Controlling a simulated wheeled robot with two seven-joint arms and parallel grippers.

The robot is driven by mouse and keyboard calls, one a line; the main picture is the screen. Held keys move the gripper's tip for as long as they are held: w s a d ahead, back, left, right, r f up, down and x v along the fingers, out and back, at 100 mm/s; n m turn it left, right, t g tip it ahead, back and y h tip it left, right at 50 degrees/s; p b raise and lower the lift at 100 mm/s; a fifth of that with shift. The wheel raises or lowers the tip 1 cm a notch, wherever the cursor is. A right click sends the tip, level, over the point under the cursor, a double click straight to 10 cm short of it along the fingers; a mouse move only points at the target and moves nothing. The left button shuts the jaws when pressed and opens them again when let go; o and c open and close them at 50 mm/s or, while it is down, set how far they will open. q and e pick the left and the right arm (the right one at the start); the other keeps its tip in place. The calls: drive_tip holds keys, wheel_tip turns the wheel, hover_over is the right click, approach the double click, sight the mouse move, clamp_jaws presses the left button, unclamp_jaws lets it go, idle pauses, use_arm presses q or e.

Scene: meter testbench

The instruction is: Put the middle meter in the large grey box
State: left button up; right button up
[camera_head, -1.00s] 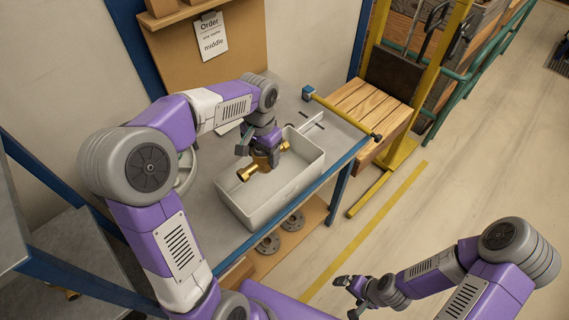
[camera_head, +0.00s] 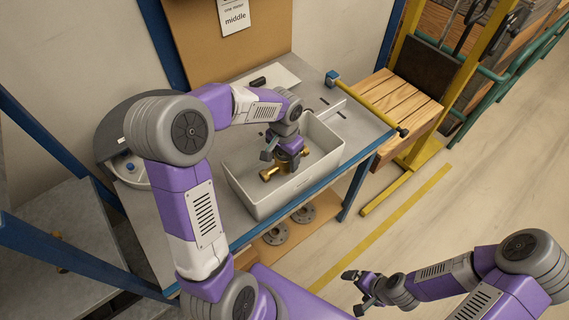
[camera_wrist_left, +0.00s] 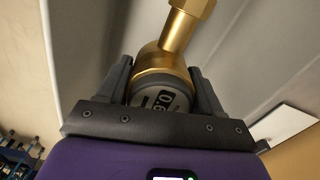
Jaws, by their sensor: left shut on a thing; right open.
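The meter is a brass body with a dark grey round register face; it shows in the left wrist view (camera_wrist_left: 165,85) and in the head view (camera_head: 270,173). My left gripper (camera_head: 282,158) is shut on the meter, with one finger on each side of its round face in the left wrist view (camera_wrist_left: 165,92). The large grey box (camera_head: 258,206) stands on the bench, and the gripper and meter are inside its outline, low between its walls. Whether the meter touches the floor of the box cannot be told. My right gripper (camera_head: 356,290) is open and empty, away from the bench.
The grey bench (camera_head: 225,150) has a blue front edge. A yellow bar (camera_head: 365,104) lies by the bench's right end, next to a wooden slatted surface (camera_head: 400,98). An order sheet (camera_head: 235,16) reads middle. Round flanges (camera_head: 277,234) lie on the shelf below.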

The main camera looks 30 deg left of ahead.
use_arm(q)
drive_tip(key=shift+f, duration=1.3)
drive_tip(key=shift+f+b, duration=0.15)
drive_tip(key=shift+b, duration=0.15)
drive_tip(key=o, duration=1.7)
drive_tip(key=shift+c, duration=0.2)
drive_tip(key=shift+r, duration=0.35)
wheel_tip(320, 180, up, 12)
drive_tip(key=p, duration=0.3)
drive_tip(key=shift+f, duration=0.2)
